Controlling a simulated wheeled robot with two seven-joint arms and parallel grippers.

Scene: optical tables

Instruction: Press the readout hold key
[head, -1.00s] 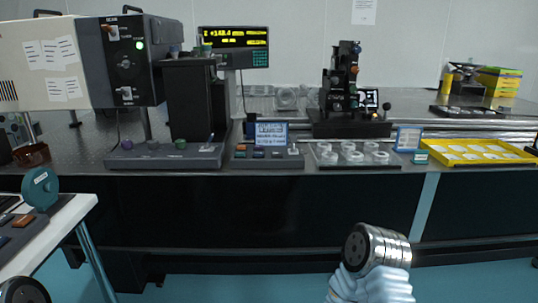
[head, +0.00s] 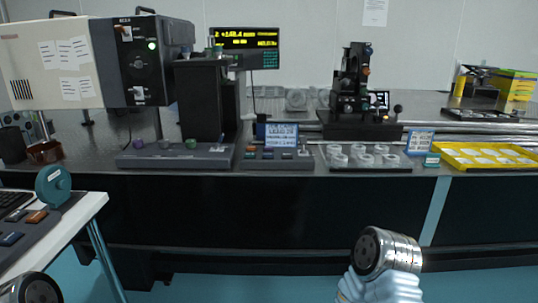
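The readout (head: 250,38) is a dark display with yellow digits, standing at the back left of the optical table. A small block of green-marked keys (head: 270,60) sits at its lower right. A low control box (head: 275,165) with several coloured keys stands in front of it at the table's front edge, with a blue-and-white label card (head: 282,134) behind the keys. Key lettering is too small to read, so I cannot tell which is the hold key. Parts of my two arms show at the bottom, short of the table. Neither gripper's fingers are in view.
A longer box with knobs (head: 176,156) stands left of the key box. A clear-ring tray (head: 366,168) and a yellow tray (head: 480,166) are to the right. A white side table (head: 84,210) with a keyboard is at left. Floor ahead is clear.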

